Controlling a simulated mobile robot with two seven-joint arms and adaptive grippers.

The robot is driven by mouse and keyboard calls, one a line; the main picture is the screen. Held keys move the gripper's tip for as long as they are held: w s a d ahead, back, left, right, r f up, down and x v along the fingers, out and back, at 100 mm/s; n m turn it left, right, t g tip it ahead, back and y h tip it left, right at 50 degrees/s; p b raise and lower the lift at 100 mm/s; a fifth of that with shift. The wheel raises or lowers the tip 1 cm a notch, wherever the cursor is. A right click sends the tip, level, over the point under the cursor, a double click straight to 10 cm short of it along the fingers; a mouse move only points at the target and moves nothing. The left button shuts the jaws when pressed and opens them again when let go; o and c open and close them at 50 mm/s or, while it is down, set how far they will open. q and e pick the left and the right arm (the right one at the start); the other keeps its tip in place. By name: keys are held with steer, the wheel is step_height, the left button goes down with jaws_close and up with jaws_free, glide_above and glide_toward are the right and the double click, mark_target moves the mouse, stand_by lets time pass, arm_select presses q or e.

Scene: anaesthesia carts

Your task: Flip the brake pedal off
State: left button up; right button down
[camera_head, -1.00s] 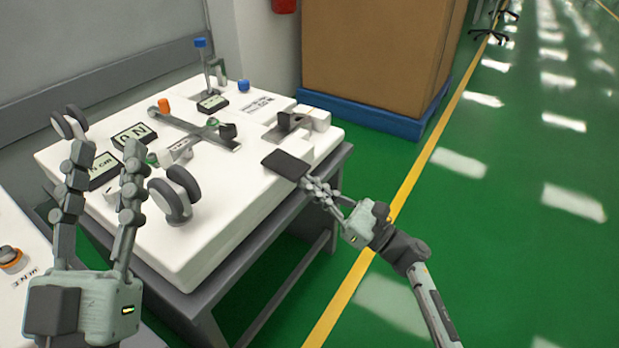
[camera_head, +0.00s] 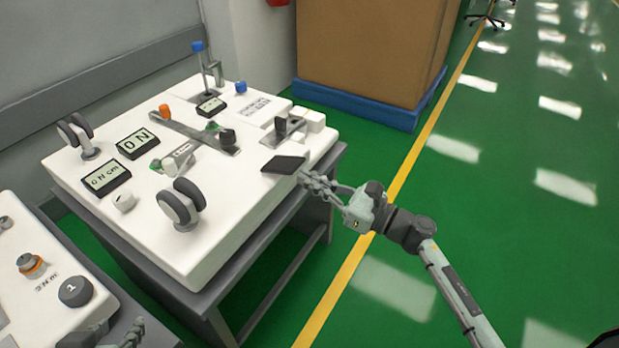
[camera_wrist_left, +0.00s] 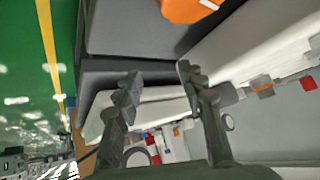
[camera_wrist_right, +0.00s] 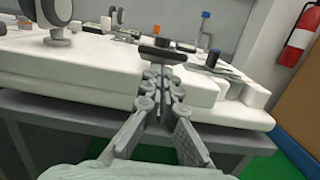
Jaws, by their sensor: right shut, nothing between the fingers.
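The brake pedal is a flat black plate (camera_head: 283,165) at the front right edge of the white panel. It sits tilted, with its right end higher in the head view. It also shows in the right wrist view as a dark bar (camera_wrist_right: 163,55) just past the fingertips. My right gripper (camera_head: 306,180) is shut and empty, with its tips at or just below the pedal's right end; I cannot tell whether they touch. My left gripper (camera_wrist_left: 160,85) is open and empty in its wrist view; only part of it shows at the lower left of the head view.
A second panel with knobs (camera_head: 75,291) stands at lower left. A large brown box (camera_head: 370,50) is behind. Green floor at right is free.

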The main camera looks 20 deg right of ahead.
arm_select(q)
steer(key=shift+s+a+f+g, duration=0.3)
steer(key=shift+s+a, duration=0.1)
arm_select(e)
steer(key=shift+r, duration=0.55)
